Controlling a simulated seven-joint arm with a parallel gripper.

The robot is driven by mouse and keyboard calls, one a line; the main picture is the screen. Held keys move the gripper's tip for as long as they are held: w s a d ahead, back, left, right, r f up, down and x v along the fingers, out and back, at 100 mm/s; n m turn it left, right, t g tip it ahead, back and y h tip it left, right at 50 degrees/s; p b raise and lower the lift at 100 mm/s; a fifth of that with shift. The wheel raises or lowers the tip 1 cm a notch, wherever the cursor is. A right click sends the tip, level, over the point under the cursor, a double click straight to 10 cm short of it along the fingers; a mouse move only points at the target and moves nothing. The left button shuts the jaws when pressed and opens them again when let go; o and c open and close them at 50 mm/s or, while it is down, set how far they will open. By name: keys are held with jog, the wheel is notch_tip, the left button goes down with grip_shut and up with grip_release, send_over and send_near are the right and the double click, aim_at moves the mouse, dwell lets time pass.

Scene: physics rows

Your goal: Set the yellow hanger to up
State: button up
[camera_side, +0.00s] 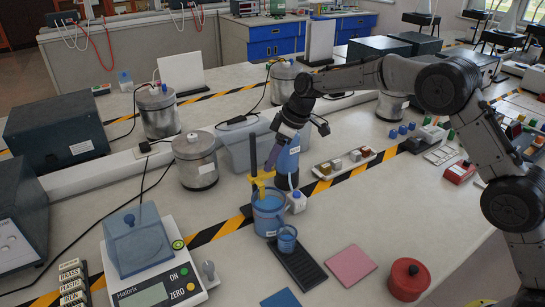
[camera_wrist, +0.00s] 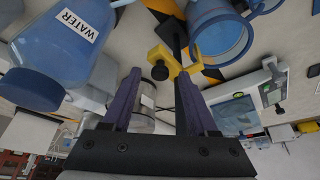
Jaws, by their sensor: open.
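The yellow hanger (camera_side: 261,180) sits on a dark upright post (camera_side: 253,152), just above the blue bucket (camera_side: 268,216). In the wrist view the yellow hanger (camera_wrist: 167,64) shows beyond my fingertips, with the blue bucket (camera_wrist: 221,38) beside it. My gripper (camera_side: 271,163) is open, with its purple fingers pointing down close to the hanger. In the wrist view my gripper (camera_wrist: 158,78) has a clear gap between its fingers, and nothing is held. I cannot tell whether a finger touches the hanger.
A blue water bottle (camera_side: 286,160) stands close behind my gripper. A balance (camera_side: 152,281) is at front left and metal cans (camera_side: 195,163) are behind. A pink pad (camera_side: 350,265) lies right.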

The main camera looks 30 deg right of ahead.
jog(key=shift+f, duration=0.1)
jog(key=shift+c, duration=0.2)
grip_shut()
dwell(1.2)
